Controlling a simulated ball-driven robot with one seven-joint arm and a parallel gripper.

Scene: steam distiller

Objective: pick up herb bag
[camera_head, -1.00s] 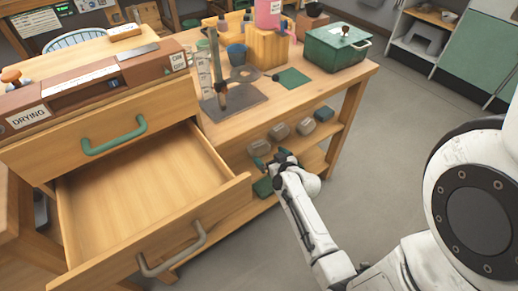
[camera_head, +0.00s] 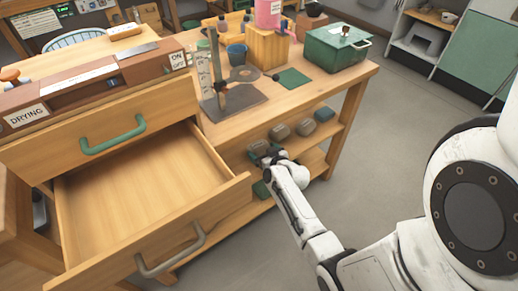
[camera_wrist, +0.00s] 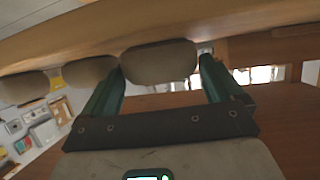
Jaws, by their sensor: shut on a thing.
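My gripper (camera_head: 266,155) is at the front of the shelf under the worktable, at the near end of a row of small bags. In the wrist view, a grey-brown herb bag (camera_wrist: 158,60) sits between the two green fingers of my gripper (camera_wrist: 160,72), and they are shut on it. In the head view this bag (camera_head: 258,147) is partly hidden by the gripper. Other bags, one grey-brown (camera_head: 280,132), one grey (camera_head: 305,127) and one bluish (camera_head: 324,114), lie beyond it in the row.
An open, empty drawer (camera_head: 140,205) juts out to the left of my arm. The worktable (camera_head: 345,82) above the shelf carries a stand (camera_head: 220,88) and a green box (camera_head: 336,47). A green thing (camera_head: 261,188) shows lower down. The floor to the right is clear.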

